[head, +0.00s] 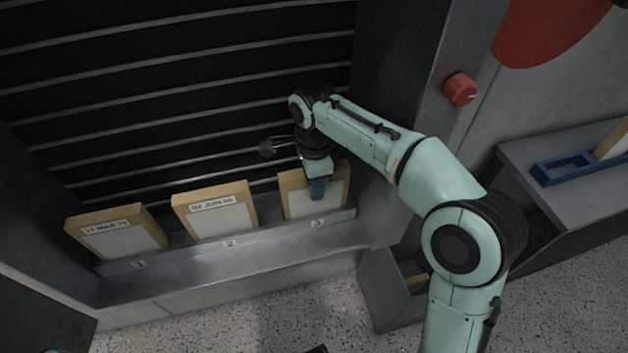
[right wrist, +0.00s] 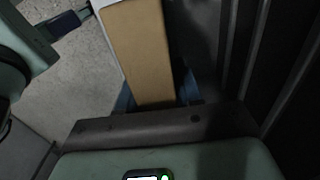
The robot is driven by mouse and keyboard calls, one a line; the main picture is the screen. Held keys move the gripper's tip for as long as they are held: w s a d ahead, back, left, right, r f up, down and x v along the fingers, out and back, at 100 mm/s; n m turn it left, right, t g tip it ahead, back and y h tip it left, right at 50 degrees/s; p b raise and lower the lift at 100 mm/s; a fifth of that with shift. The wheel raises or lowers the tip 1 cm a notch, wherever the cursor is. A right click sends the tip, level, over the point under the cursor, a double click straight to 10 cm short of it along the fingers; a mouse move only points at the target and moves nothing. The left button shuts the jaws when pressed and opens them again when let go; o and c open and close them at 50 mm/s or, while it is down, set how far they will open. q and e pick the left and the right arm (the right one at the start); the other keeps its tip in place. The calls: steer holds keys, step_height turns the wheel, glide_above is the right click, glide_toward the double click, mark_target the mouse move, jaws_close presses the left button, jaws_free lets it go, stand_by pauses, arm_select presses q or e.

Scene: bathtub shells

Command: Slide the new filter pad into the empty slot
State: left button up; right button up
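Three tan-framed pads with pale faces stand in a metal ledge (head: 235,247) with numbered slots. The pad at slot 1 (head: 117,233) and the one at slot 2 (head: 216,211) bear date labels. At slot 3 the filter pad (head: 298,205) leans back against the dark slats. My right gripper (head: 318,188) is at its upper part, with blue fingers. The right wrist view shows the tan edge of this pad (right wrist: 142,50) between the blue fingers, which look closed on it. Whether its lower edge is fully seated is hard to tell. My left gripper is not in view.
A red knob (head: 460,89) is on the wall panel at the right. A low bin (head: 385,290) with something tan inside stands right of the ledge. Speckled floor lies in front.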

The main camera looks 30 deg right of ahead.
steer(key=o, duration=0.3)
steer(key=shift+o, duration=0.2)
step_height(320, 180, up, 12)
steer(key=p, duration=0.4)
steer(key=shift+r, duration=0.2)
steer(key=shift+f, duration=0.1)
